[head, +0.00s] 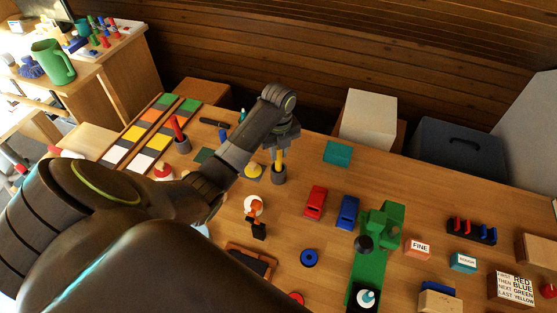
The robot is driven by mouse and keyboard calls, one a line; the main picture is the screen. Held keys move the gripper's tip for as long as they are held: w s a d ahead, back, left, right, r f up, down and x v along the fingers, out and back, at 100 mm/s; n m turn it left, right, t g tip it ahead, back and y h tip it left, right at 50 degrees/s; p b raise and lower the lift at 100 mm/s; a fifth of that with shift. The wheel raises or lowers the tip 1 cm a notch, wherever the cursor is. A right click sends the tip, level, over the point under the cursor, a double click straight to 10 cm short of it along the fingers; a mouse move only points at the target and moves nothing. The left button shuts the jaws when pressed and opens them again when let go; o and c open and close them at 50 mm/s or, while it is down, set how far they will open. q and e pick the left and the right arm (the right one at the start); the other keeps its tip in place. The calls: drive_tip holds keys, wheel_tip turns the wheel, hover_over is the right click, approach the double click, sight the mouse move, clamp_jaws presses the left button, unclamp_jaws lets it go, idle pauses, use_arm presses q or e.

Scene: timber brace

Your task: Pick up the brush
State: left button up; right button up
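A thin yellow upright handle (279,156), probably the brush, stands in a small dark cup (279,175) near the middle of the bench. Its lower end is hidden inside the cup. My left gripper (280,146) points down directly over the cup, with its fingers at the top of the yellow handle. The fingers are small and dark, so I cannot tell whether they touch or grip it. My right gripper is not in view.
A red block (315,202), a blue block (348,212) and a green fixture (378,240) stand right of the cup. A yellow disc-like piece (254,171) is close on the left. Bare wood lies between the cup and the red block.

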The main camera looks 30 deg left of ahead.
use_arm(q)
clamp_jaws()
drive_tip(key=shift+r, duration=0.1)
drive_tip(key=shift+r, duration=0.6)
wheel_tip(320, 180, up, 8)
drive_tip(key=p, duration=0.5)
drive_tip(key=shift+f, duration=0.15)
drive_tip(key=shift+r+p, duration=0.5)
drive_tip(key=shift+p, duration=0.2)
drive_tip(key=shift+f, duration=0.15)
